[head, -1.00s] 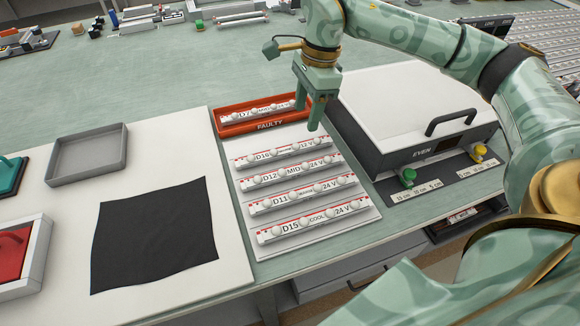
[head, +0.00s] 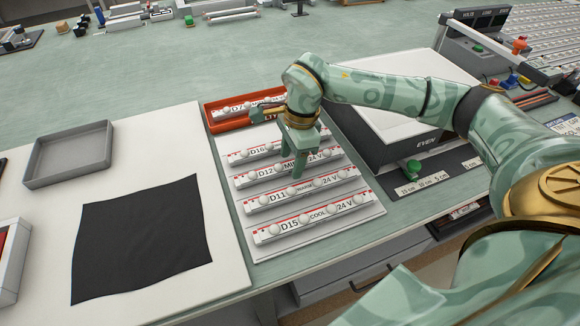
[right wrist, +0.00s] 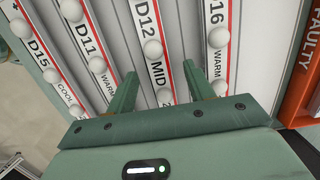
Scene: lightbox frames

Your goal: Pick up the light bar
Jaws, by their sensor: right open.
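White light bars with round knobs and printed labels lie in rows on a pale rack (head: 372,212): D16 (head: 257,153), D12 (head: 262,175), D11 (head: 275,199) and D15 (head: 290,223). My right gripper (head: 293,162) is open and empty above the rack, pointing down and hiding part of the bars. In the right wrist view its two fingers (right wrist: 161,85) stand on either side of the D12 MID bar (right wrist: 152,45). I cannot tell how far the fingertips are above it. My left gripper is out of view.
A red FAULTY tray (head: 213,121) holding another bar sits behind the rack. A box marked EVEN (head: 385,150) stands close on the right. A black cloth (head: 140,240) and an empty grey tray (head: 70,152) lie left on a white board.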

